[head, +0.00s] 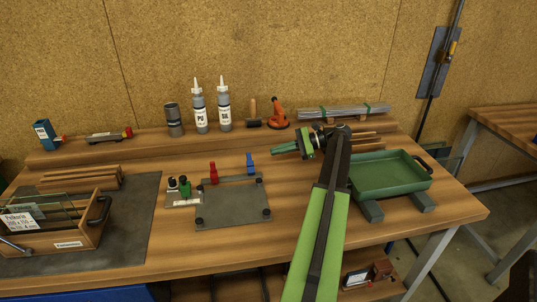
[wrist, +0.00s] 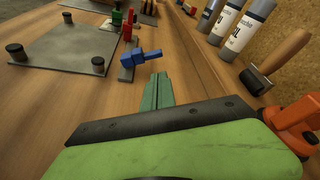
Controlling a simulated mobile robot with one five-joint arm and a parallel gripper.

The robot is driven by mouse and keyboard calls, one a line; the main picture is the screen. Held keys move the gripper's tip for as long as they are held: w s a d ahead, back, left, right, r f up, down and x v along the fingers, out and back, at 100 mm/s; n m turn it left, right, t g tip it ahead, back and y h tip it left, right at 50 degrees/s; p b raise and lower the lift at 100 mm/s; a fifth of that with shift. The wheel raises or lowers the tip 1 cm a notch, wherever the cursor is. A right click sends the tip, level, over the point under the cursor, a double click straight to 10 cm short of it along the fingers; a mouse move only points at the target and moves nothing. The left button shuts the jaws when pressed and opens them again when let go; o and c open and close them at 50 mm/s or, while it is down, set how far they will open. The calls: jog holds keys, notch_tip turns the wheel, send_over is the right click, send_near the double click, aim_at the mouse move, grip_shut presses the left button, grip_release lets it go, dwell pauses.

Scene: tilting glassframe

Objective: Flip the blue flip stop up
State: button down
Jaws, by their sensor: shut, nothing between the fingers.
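The blue flip stop (head: 250,163) is at the right end of a metal rail (head: 236,179) behind a grey plate. In the wrist view the blue stop (wrist: 139,57) appears folded over, its arm pointing sideways toward the back of the bench. The red flip stop (head: 213,172) is at the rail's left end; in the wrist view it (wrist: 128,26) stands upright. My gripper (head: 275,150) is shut and empty, its green fingers pointing left. In the wrist view the fingertips (wrist: 160,77) are close to the blue stop, with a small gap.
The grey plate (head: 234,205) with black knobs lies in front of the rail. Bottles (head: 199,112), a roller (head: 252,115) and an orange tool (head: 278,115) stand on the back ledge. A green tray (head: 375,186) is right of my arm. Bare wood surrounds the rail's right end.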

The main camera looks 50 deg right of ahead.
aim_at(250, 163)
jog(key=b+x, duration=0.2)
jog(key=x, duration=0.6)
jog(key=shift+w+a+f, duration=0.15)
jog(key=shift+w+a, duration=0.05)
